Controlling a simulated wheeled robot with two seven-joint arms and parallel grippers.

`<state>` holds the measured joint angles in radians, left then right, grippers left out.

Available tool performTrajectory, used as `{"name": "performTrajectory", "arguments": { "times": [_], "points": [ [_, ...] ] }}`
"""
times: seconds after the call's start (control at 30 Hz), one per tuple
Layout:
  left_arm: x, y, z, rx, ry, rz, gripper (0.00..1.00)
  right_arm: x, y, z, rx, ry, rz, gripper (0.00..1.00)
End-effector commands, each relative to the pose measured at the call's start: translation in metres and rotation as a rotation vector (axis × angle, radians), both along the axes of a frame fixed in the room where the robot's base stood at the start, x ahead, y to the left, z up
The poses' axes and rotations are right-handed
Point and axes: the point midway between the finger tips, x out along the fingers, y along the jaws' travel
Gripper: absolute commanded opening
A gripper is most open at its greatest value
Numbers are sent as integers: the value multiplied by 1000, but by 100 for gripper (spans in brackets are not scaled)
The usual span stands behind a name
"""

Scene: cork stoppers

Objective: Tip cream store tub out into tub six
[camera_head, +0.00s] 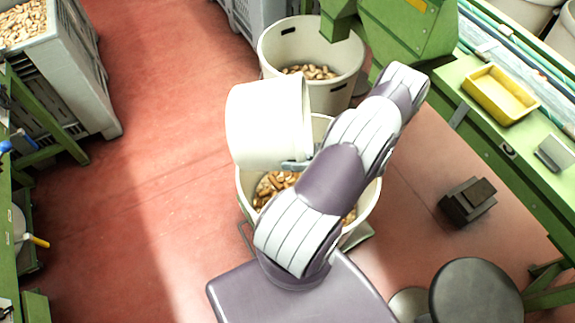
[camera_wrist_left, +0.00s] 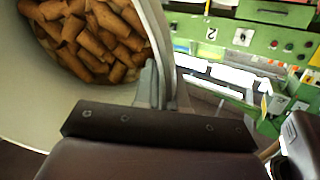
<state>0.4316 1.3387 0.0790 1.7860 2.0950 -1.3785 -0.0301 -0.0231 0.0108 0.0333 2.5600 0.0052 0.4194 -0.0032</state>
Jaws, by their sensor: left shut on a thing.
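My left gripper (camera_head: 300,165) is shut on the rim of a cream tub (camera_head: 265,122), held up and tilted, its outer wall facing the head camera. In the left wrist view the gripper's fingers (camera_wrist_left: 155,85) pinch the rim, and brown corks (camera_wrist_left: 92,38) show beyond the cream inner wall, seemingly inside the held tub. Directly below it stands another cream tub (camera_head: 247,186) with brown corks (camera_head: 272,186) in it, partly hidden by the held tub and my arm. I cannot read any number on it. My right gripper is not in view.
Behind stands another cream tub (camera_head: 282,42) with paler corks, under a green machine (camera_head: 410,30). A green bench (camera_head: 500,130) with a yellow tray (camera_head: 500,93) runs along the right. A grey crate (camera_head: 85,70) of corks stands at left. The red floor between is clear.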

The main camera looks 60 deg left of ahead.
Motion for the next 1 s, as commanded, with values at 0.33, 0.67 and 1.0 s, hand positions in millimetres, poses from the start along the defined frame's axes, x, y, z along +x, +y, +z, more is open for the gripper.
{"name": "performTrajectory", "arguments": {
  "times": [0.33,0.67,1.0],
  "points": [
    [20,-12,0,92,151,-1,0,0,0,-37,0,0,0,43],
    [42,-25,11,193,321,-1,0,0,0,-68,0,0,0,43],
    [59,-35,24,266,447,0,0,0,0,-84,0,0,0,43]
  ]
}}
